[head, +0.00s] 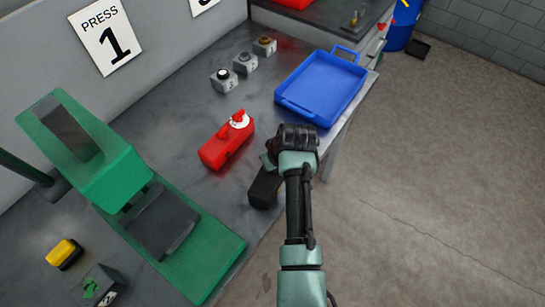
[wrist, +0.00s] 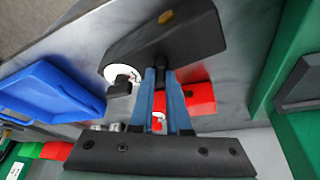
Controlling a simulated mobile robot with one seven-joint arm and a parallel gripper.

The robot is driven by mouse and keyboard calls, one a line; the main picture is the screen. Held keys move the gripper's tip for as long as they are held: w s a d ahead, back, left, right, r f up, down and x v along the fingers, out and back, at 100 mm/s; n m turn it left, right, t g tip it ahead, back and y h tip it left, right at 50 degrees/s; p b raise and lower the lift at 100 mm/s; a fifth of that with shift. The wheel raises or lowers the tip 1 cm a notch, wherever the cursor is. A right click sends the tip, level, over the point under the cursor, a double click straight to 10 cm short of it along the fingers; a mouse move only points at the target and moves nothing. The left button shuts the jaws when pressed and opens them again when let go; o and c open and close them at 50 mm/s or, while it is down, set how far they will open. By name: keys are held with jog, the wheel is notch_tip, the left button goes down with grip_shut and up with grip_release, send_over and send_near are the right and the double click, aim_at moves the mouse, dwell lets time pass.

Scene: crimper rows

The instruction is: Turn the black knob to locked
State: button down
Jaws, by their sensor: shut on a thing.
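A black box (wrist: 200,38) with an orange dot lies under my gripper; it also shows partly covered in the head view (head: 264,188). At one end it has a white dial (wrist: 113,72) with a black knob (wrist: 123,86) standing on it. My gripper (wrist: 162,74) has its blue fingers closed on a small dark raised piece in the middle of the box, beside the dial and apart from the knob. In the head view my gripper covers the dial, and I cannot read any marks on it.
A red box (head: 222,150) with a white dial and red knob lies just left of my gripper. A blue tray (head: 322,88) is behind it, near the bench edge. A green press (head: 100,155) stands at left. Several small grey blocks with round tops (head: 244,64) line the back.

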jog(key=m, duration=0.2)
jog(key=m+h+p, duration=0.1)
jog(key=m+h, duration=0.1)
jog(key=m, duration=0.1)
jog(key=shift+a+r+m+t+p, duration=0.1)
jog(key=shift+a+m+t+p, duration=0.2)
jog(key=shift+p, duration=0.1)
jog(key=m+h, duration=0.2)
jog(key=m, duration=0.2)
jog(key=shift+m, duration=0.4)
jog(key=c, duration=0.9)
grip_release()
jog(key=v, duration=0.4)
jog(key=b+v, duration=0.1)
jog(key=v, duration=0.3)
jog(key=b+v, duration=0.1)
jog(key=v, duration=0.4)
jog(key=shift+w, duration=0.3)
